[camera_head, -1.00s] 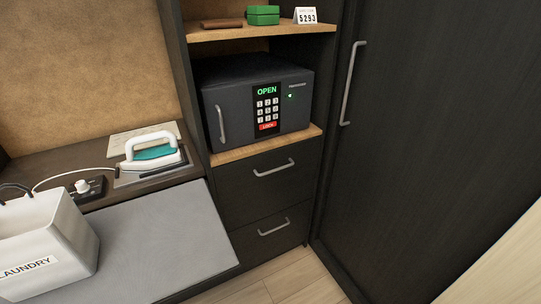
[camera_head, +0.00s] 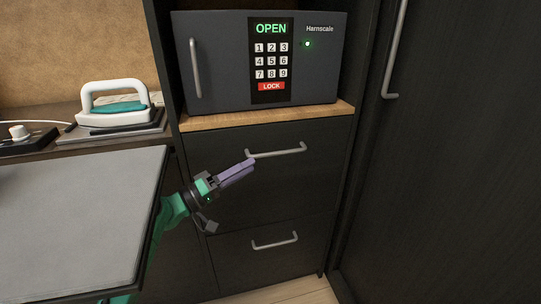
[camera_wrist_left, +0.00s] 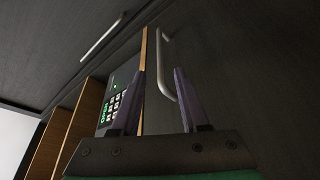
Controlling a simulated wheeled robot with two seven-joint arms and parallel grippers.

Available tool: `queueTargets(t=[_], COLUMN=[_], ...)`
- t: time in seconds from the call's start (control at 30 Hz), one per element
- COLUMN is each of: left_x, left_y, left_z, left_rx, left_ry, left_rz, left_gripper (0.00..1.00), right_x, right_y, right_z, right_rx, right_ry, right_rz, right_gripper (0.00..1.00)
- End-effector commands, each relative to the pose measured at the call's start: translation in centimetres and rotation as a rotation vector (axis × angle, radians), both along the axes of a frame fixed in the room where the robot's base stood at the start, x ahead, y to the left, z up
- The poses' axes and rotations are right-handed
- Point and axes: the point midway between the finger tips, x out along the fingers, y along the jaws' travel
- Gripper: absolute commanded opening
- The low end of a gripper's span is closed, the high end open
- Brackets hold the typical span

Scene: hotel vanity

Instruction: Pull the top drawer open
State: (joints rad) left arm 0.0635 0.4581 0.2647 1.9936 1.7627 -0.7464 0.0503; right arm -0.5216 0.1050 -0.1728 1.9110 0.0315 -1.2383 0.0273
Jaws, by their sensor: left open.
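The top drawer (camera_head: 235,178) is a dark front below the safe's wooden shelf, and it is shut. Its silver bar handle (camera_head: 278,151) runs across the upper part of the front. My left gripper (camera_head: 252,165) is open, with its purple fingertips just below the handle's left end in the head view. In the left wrist view my left gripper (camera_wrist_left: 162,85) shows two spread fingers, and the handle (camera_wrist_left: 166,70) appears between their tips, closer to the right finger. I cannot tell whether they touch. My right gripper is not in view.
A lower drawer with its own handle (camera_head: 275,242) is below. The safe (camera_head: 220,60) stands on the wooden shelf (camera_head: 270,116) above. A tall door with a handle (camera_head: 396,50) is at the right. The grey-topped surface (camera_head: 75,215) and iron (camera_head: 115,105) are at the left.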

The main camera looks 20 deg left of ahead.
Motion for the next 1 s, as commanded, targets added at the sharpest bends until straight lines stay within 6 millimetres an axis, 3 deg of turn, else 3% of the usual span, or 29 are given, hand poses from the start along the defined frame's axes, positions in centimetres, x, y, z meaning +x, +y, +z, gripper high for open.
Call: queueTargets(t=[0.13,0.3,0.63,0.67,0.77,1.0], left_x=[3.1,5.7,6.4,6.4,6.4,6.4], left_y=[-2.4,-4.4,-5.1,-5.1,-5.1,-5.1], left_z=[1.2,1.6,1.6,1.6,1.6,1.6], left_rx=[-0.003,-0.002,0.0,0.0,0.0,0.0], left_ry=[-0.001,0.001,0.003,0.003,0.002,0.002], left_rz=[0.0,0.003,0.002,0.002,0.003,0.003], left_gripper=[0.45,0.45,0.45,0.41,0.03,0.0], right_x=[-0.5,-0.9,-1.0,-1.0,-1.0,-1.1], right_y=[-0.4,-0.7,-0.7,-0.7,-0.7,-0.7], right_z=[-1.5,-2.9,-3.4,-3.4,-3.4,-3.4], right_rx=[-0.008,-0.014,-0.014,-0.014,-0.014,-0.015], right_ry=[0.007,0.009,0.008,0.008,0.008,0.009], right_rz=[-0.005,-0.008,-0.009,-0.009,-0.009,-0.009], right_gripper=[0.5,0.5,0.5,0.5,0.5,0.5])
